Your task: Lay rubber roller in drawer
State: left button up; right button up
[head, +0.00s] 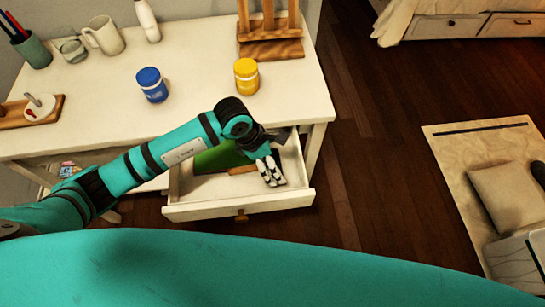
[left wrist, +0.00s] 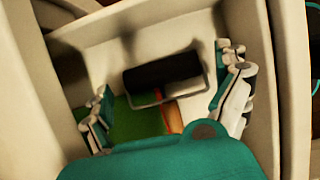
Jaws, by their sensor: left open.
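The drawer (head: 240,206) under the white table is pulled open. In the left wrist view, the rubber roller (left wrist: 162,72), a black cylinder on a metal wire frame with a wooden handle (left wrist: 173,116), lies inside the drawer (left wrist: 100,35). In the head view, its handle (head: 242,170) shows, while my arm and gripper hide most of the rest. My left gripper (head: 270,171) is open over the drawer, its fingers on either side of the roller with gaps. My right gripper is in neither view.
A green object (head: 216,158) lies in the drawer beside the handle. On the table (head: 200,60) stand a blue jar (head: 152,85), a yellow jar (head: 246,77), mugs, a bottle and a wooden stand. The wooden floor right of the drawer is clear.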

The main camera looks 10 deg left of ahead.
pick_arm(q)
jog(key=shift+r+p, duration=0.9)
jog(key=b+v, duration=0.1)
jog(key=v, duration=1)
jog(key=shift+a, duration=0.2)
jog(key=shift+r, duration=0.15)
